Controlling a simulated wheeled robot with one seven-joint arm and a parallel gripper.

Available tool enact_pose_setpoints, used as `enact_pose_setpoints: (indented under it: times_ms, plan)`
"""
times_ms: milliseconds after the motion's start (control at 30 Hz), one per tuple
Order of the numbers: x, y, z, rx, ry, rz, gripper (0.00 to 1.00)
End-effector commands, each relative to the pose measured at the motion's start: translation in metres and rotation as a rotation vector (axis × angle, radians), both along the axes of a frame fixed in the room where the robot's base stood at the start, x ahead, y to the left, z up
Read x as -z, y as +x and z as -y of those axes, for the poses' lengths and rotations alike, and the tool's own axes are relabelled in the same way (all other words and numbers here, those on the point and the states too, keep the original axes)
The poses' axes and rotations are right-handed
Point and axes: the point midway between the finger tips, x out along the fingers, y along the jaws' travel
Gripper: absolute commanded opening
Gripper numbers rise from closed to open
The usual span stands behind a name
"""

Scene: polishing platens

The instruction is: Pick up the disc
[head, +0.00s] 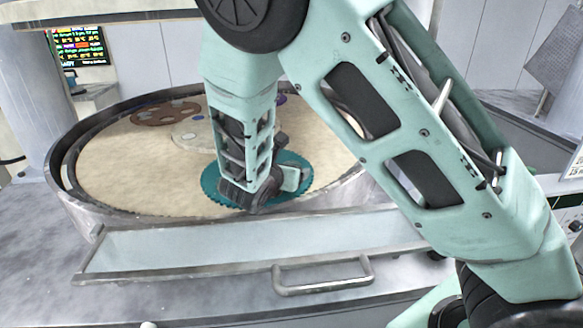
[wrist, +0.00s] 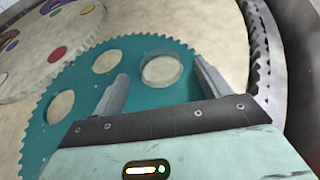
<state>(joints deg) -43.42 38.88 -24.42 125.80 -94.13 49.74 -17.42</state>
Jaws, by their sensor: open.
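A teal toothed carrier (wrist: 130,62) with several round holes lies on the beige pad. In one hole a round, pale, rimmed shape (wrist: 162,69) sits between my fingertips; it looks like the disc, though its colour is close to the pad's. My gripper (wrist: 160,78) is open, with one finger on each side of this shape and no clear contact. Whether the fingertips are above or level with the carrier, I cannot tell. In the head view my gripper (head: 291,180) is low over the teal carrier (head: 300,165), and the disc is hidden there.
A toothed ring (wrist: 259,45) and raised rim run close to the right of my gripper. A round central plate (wrist: 50,40) bears several coloured spots. A brown carrier (head: 165,112) lies at the far left of the pad (head: 120,165). A trough (head: 220,245) with a handle (head: 322,275) stands in front.

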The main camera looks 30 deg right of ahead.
Motion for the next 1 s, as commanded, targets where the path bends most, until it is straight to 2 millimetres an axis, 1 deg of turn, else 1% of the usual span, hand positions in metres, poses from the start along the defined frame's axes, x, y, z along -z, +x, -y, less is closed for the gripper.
enact_pose_setpoints:
  times_ms: [33, 100, 300, 333, 367, 400, 467, 500, 533, 833, 1000]
  plan:
    - [0.0024, 0.0019, 0.0043, 0.003, 0.000, -0.003, 0.76]
    - [0.0043, 0.0036, 0.0064, 0.002, 0.000, -0.004, 0.76]
    - [0.0064, 0.0034, 0.0065, 0.001, 0.004, -0.006, 0.76]
    - [0.0066, 0.0033, 0.0065, 0.002, 0.004, -0.007, 0.73]
    - [0.0069, 0.0032, 0.0064, 0.002, 0.004, -0.007, 0.65]
    - [0.0072, 0.0031, 0.0064, 0.002, 0.005, -0.008, 0.53]
    - [0.0075, 0.0031, 0.0061, 0.001, 0.005, -0.008, 0.37]
    - [0.0076, 0.0030, 0.0059, 0.001, 0.005, -0.008, 0.26]
    - [0.0078, 0.0030, 0.0058, 0.001, 0.005, -0.009, 0.24]
    - [0.0084, 0.0022, 0.0050, -0.002, 0.003, -0.013, 0.24]
    - [0.0005, 0.0024, 0.0043, -0.002, 0.006, -0.010, 0.24]
